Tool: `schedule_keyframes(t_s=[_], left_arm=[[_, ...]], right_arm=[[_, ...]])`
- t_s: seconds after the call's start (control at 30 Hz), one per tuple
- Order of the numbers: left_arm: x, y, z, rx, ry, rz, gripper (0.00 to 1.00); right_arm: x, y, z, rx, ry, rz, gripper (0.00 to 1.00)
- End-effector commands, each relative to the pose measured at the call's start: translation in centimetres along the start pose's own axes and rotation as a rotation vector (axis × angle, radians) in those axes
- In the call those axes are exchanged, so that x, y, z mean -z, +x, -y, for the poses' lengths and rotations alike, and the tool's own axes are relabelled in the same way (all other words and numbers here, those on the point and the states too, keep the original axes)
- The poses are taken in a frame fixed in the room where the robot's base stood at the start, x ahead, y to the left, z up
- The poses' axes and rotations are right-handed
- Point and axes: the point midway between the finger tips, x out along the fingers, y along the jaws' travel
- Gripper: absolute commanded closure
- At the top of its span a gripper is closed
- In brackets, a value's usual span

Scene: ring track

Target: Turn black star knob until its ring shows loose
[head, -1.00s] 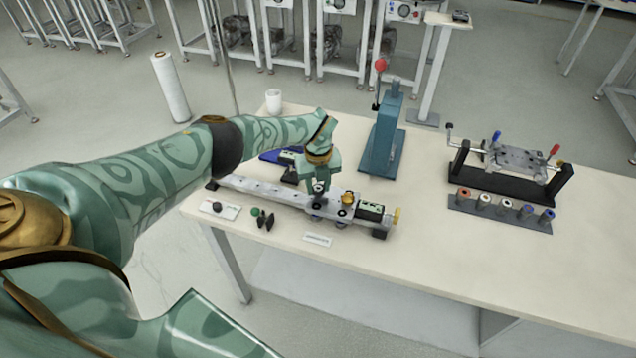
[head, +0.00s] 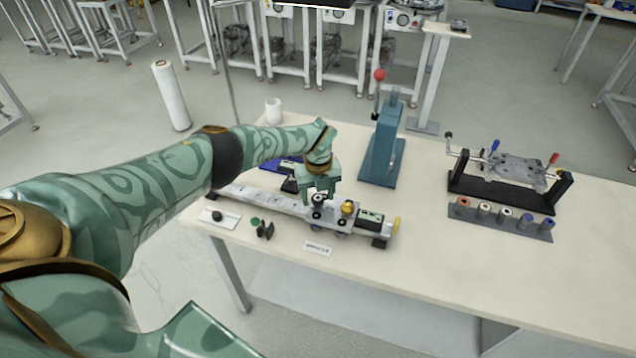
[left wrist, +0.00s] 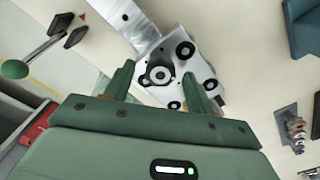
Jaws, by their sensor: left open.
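The black star knob (head: 318,199) sits on the metal carriage of the long rail on the table, left of a yellow knob (head: 347,207). In the left wrist view the star knob (left wrist: 160,73) shows a pale ring around a dark centre; I cannot read any loose or tight mark on it. My left gripper (head: 320,192) is open just above the knob, pointing down. In the left wrist view its two fingers (left wrist: 158,82) stand apart, one on each side of the knob, with visible gaps. My right gripper is not in view.
The rail (head: 262,199) runs left from the carriage. A green-knobbed black part (head: 262,228) and a white label (head: 317,248) lie in front. A blue press (head: 384,150) stands behind right, and a black fixture (head: 505,180) farther right. The table's front right is clear.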

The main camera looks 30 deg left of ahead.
Motion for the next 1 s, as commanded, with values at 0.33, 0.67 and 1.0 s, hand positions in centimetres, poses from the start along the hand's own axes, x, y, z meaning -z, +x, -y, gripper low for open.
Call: schedule_keyframes(t_s=[0.33, 0.67, 1.0], left_arm=[[-0.1, -8.4, 0.1, 0.003, 0.001, 0.002, 0.45], [-0.1, -14.8, 0.0, 0.0, 0.0, 0.0, 0.45], [-0.1, -15.9, 0.0, -0.002, 0.0, -0.001, 0.45]], right_arm=[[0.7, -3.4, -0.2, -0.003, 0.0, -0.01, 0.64], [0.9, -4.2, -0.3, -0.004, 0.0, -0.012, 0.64], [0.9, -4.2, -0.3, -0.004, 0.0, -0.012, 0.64]])
